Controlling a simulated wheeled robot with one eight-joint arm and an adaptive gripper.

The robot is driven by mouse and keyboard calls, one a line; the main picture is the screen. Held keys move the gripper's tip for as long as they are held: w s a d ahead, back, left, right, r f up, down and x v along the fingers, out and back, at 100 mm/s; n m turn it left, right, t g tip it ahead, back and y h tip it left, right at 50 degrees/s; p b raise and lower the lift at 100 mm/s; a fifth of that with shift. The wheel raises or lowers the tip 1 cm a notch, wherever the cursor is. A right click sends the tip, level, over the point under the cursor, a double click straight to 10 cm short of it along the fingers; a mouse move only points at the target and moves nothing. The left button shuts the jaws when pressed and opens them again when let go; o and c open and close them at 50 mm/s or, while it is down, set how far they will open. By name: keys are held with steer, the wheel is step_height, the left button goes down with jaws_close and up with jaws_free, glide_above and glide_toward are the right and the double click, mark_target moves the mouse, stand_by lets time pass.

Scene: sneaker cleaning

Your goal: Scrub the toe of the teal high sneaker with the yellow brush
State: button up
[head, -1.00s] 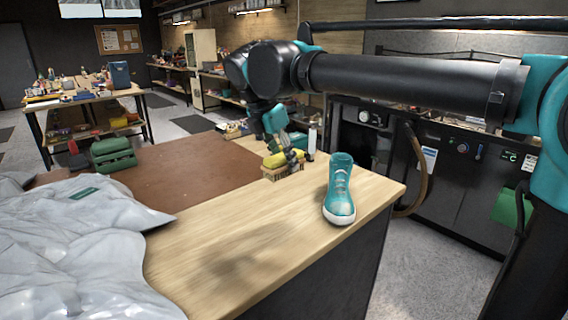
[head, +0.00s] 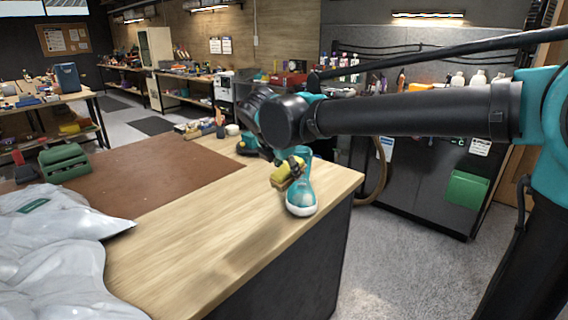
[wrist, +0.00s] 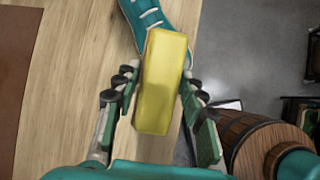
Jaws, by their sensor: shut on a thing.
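The teal high sneaker (head: 301,200) stands upright on the wooden worktop near its right edge, its pale toe towards the camera. My gripper (head: 291,168) is shut on the yellow brush (head: 283,175) and holds it in front of the sneaker's upper, to the left and above the toe. In the wrist view the yellow brush (wrist: 160,85) lies lengthwise between the two fingers of my gripper (wrist: 157,76). The laced part of the sneaker (wrist: 150,15) shows beyond the brush. The bristles and the toe are hidden there; I cannot tell whether brush and shoe touch.
The worktop (head: 215,225) is bare in front and left of the sneaker. A brown mat (head: 150,175), a green box (head: 64,161) and a grey plastic-like sheet (head: 50,250) lie to the left. A brown wooden round thing (wrist: 262,145) is right of my gripper.

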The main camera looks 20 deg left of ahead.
steer(key=shift+w+d+f, duration=0.25)
steer(key=shift+f, duration=0.2)
steer(key=shift+w+a+f, duration=0.1)
steer(key=shift+w+f, duration=0.1)
steer(key=shift+f, duration=0.65)
steer(key=shift+w+f, duration=0.25)
steer(key=shift+f, duration=0.65)
steer(key=shift+w+a+f, duration=0.1)
steer(key=shift+w+f, duration=0.1)
steer(key=shift+f, duration=0.65)
steer(key=shift+w+f, duration=0.2)
steer(key=shift+f, duration=0.75)
steer(key=d, duration=0.2)
steer(key=w+d, duration=0.1)
steer(key=d, duration=0.2)
steer(key=w+d, duration=0.1)
steer(key=d, duration=0.1)
steer(key=shift+d, duration=0.35)
steer(key=shift+a, duration=0.1)
steer(key=shift+s+a+r, duration=0.1)
steer(key=shift+s+a, duration=0.25)
steer(key=shift+a, duration=0.9)
steer(key=shift+s+a+f, duration=0.1)
steer(key=shift+s+a, duration=0.2)
steer(key=shift+a, duration=1)
steer(key=shift+s+a+r, duration=0.1)
steer(key=shift+s+a, duration=0.25)
steer(key=shift+a, duration=0.9)
